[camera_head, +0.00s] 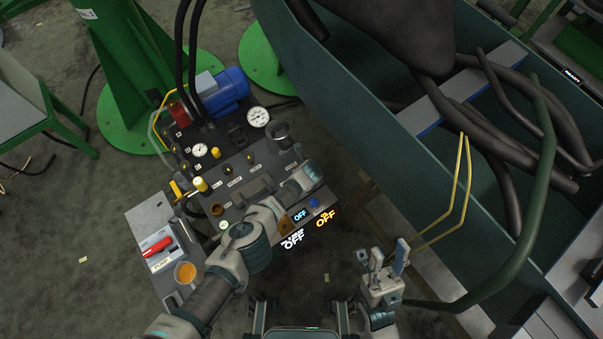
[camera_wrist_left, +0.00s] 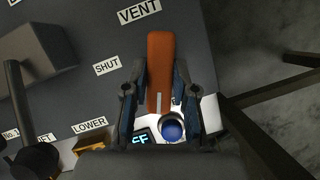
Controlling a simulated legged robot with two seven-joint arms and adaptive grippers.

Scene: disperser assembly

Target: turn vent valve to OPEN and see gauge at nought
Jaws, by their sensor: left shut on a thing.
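My left gripper (camera_head: 308,176) is over the right side of the dark control panel (camera_head: 235,172). In the left wrist view, the left gripper (camera_wrist_left: 160,100) is shut on an orange-brown lever, the vent valve handle (camera_wrist_left: 160,62). The handle points up toward the VENT label (camera_wrist_left: 139,11); a SHUT label (camera_wrist_left: 107,66) lies to its left. In the head view the gripper hides the handle. A large white gauge (camera_head: 258,117) and a smaller one (camera_head: 200,150) face up; their needles are too small to read. My right gripper (camera_head: 388,262) is open and empty, away from the panel.
A blue knob (camera_wrist_left: 172,130) and lit OFF displays (camera_head: 293,240) sit at the panel's near edge. A red pump switch (camera_head: 158,245) is at the left. A blue motor (camera_head: 222,90) stands behind. A large green trough (camera_head: 380,100) with hoses fills the right.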

